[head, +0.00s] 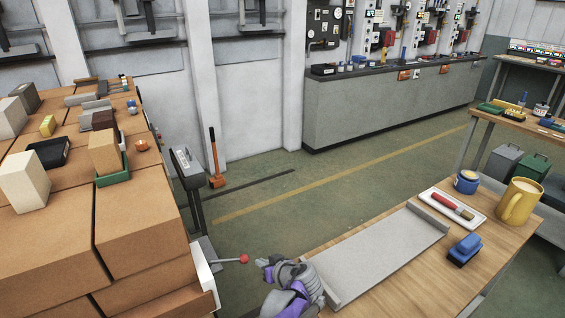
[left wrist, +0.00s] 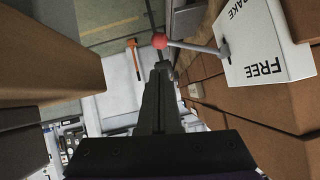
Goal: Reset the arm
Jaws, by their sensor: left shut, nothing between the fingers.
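My left gripper (head: 262,262), grey with purple arm parts, is low in the middle of the head view. It is shut and empty. In the left wrist view its dark fingers (left wrist: 160,70) are together and point at a red knob (left wrist: 160,40). The knob sits on the end of a thin grey lever that comes out of a white box (left wrist: 265,55) marked FREE and, partly cut off, BRAKE. In the head view the red knob (head: 244,259) is just left of the fingertips. A small gap seems to separate them. My right gripper is not in view.
Brown boxes (head: 145,235) with blocks and a green tray stand at the left. Green floor (head: 300,205) lies open between.

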